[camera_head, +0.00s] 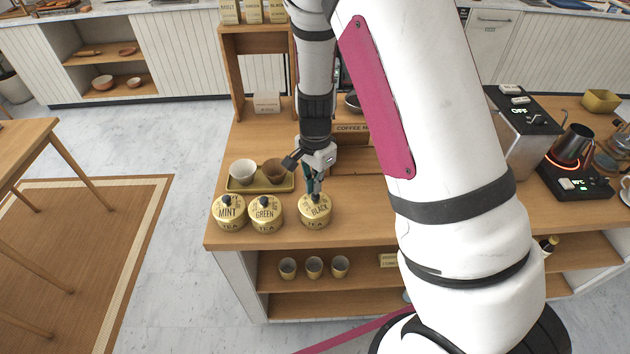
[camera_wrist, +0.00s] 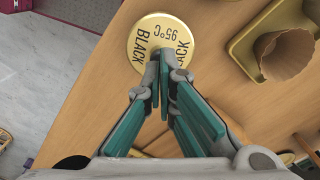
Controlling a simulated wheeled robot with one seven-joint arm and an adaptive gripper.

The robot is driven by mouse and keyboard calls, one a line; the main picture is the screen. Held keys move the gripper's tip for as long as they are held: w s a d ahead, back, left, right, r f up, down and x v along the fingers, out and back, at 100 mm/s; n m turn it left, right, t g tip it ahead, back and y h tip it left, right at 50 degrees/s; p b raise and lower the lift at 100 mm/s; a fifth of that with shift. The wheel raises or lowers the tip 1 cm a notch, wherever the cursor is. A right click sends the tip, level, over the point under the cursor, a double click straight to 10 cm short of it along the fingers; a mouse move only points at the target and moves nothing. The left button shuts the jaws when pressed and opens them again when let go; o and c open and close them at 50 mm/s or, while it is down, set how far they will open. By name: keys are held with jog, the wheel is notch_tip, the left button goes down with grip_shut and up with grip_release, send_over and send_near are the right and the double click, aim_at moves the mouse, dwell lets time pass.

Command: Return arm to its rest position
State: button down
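My gripper (camera_head: 313,188) points down at the black tea tin (camera_head: 314,214), a round gold tin with a dark knob on its lid. In the wrist view the fingertips (camera_wrist: 164,72) are close together over the edge of the tin's lid (camera_wrist: 146,36). They hide the knob there, so I cannot tell whether they touch or grip it. The tin stands upright near the front edge of the wooden counter (camera_head: 260,154). My arm reaches down from the top of the head view and covers part of the counter.
The mint tin (camera_head: 228,214) and green tin (camera_head: 265,213) stand left of the black tin. Behind them a tray (camera_head: 262,187) holds a white cup (camera_head: 243,171) and a brown cup (camera_head: 275,171). A wooden shelf post (camera_head: 236,75) rises behind. A kettle (camera_head: 573,145) and grinder (camera_head: 520,140) stand right.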

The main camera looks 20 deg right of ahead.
jog(key=shift+f, duration=0.85)
jog(key=shift+r, duration=0.15)
jog(key=shift+r+p, duration=1.05)
jog(key=shift+r, duration=2.4)
jog(key=s+a+r+n+t+y+b, duration=0.1)
jog(key=s+r+n, duration=0.2)
jog(key=r, duration=0.5)
jog(key=s+a+r+n+t+b, duration=0.1)
jog(key=s+r+n+b, duration=0.15)
jog(key=r, duration=0.55)
jog(key=s+d+r+n+t, duration=0.1)
jog(key=s+r+n, duration=0.2)
jog(key=s, duration=0.3)
jog(key=s+d+r+n+t+h+b, duration=0.1)
jog(key=s+r+n+t, duration=0.1)
jog(key=s+n, duration=0.3)
jog(key=shift+s+r+t+b, duration=0.3)
jog(key=shift+s+r, duration=0.5)
jog(key=shift+r, duration=0.05)
